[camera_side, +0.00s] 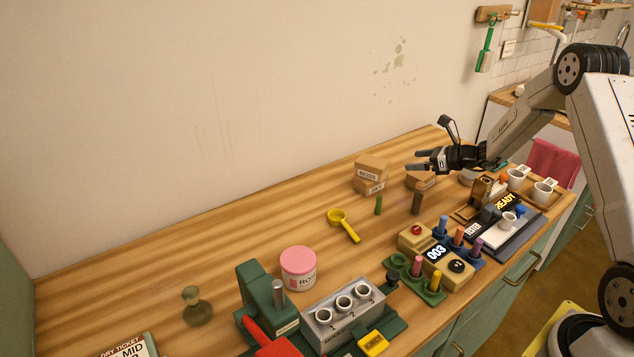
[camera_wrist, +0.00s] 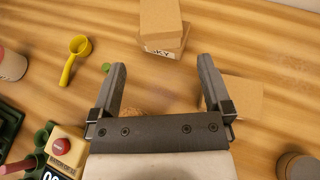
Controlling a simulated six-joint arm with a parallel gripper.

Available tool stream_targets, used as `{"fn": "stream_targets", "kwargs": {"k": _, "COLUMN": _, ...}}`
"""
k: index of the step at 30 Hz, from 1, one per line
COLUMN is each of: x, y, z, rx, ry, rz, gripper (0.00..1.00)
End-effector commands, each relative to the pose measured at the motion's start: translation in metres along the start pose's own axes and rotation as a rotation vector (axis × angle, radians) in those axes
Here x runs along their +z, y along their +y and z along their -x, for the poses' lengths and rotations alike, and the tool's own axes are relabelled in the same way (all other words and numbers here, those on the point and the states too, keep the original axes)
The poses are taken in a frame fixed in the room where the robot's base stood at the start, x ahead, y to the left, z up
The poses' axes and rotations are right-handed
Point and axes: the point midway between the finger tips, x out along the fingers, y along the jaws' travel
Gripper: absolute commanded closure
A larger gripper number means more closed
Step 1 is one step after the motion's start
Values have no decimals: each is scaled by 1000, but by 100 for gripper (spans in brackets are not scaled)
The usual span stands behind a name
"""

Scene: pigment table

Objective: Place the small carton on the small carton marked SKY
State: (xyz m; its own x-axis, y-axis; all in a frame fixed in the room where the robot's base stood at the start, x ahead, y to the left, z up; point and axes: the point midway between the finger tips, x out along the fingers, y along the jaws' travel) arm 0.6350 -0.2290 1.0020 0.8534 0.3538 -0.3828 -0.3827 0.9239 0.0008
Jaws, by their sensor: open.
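Two small cartons are stacked in the side view. The lower carton marked SKY (camera_side: 371,187) stands on the table, and another small carton (camera_side: 372,164) with a label too small to read surely rests on it, slightly askew. In the wrist view the upper carton (camera_wrist: 160,18) covers most of the SKY carton (camera_wrist: 160,50). My gripper (camera_side: 414,161) is open and empty, right of the stack. In the wrist view the stack lies beyond its fingertips (camera_wrist: 162,64). A third carton (camera_side: 420,181) stands below my gripper; it shows partly behind the right finger (camera_wrist: 245,97).
A pink-lidded jar (camera_side: 298,266) is nearer. Several devices and cups line the front edge. The table left of the stack is clear.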

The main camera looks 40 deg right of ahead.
Motion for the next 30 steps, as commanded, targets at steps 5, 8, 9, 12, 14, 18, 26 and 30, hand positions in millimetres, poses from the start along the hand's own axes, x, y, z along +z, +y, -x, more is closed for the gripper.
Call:
{"fn": "stream_targets", "kwargs": {"k": 5, "x": 0, "y": 1, "z": 0, "rx": 4, "ry": 3, "rz": 5, "gripper": 0}}
{"fn": "stream_targets", "kwargs": {"k": 8, "x": 2, "y": 9, "z": -2, "rx": 23, "ry": 19, "rz": 30, "gripper": 0}}
{"fn": "stream_targets", "kwargs": {"k": 9, "x": 3, "y": 14, "z": -3, "rx": 36, "ry": 30, "rz": 47, "gripper": 0}}
{"fn": "stream_targets", "kwargs": {"k": 12, "x": 4, "y": 33, "z": -4, "rx": 87, "ry": 76, "rz": 117, "gripper": 0}}
{"fn": "stream_targets", "kwargs": {"k": 14, "x": 5, "y": 50, "z": -5, "rx": 132, "ry": 112, "rz": 177, "gripper": 0}}
{"fn": "stream_targets", "kwargs": {"k": 18, "x": 5, "y": 97, "z": -2, "rx": 264, "ry": 215, "rz": 374, "gripper": 0}}
{"fn": "stream_targets", "kwargs": {"k": 26, "x": -3, "y": 181, "z": 24, "rx": 548, "ry": 386, "rz": 841, "gripper": 0}}
{"fn": "stream_targets", "kwargs": {"k": 30, "x": -9, "y": 216, "z": 46, "rx": 696, "ry": 446, "rz": 1113, "gripper": 0}}
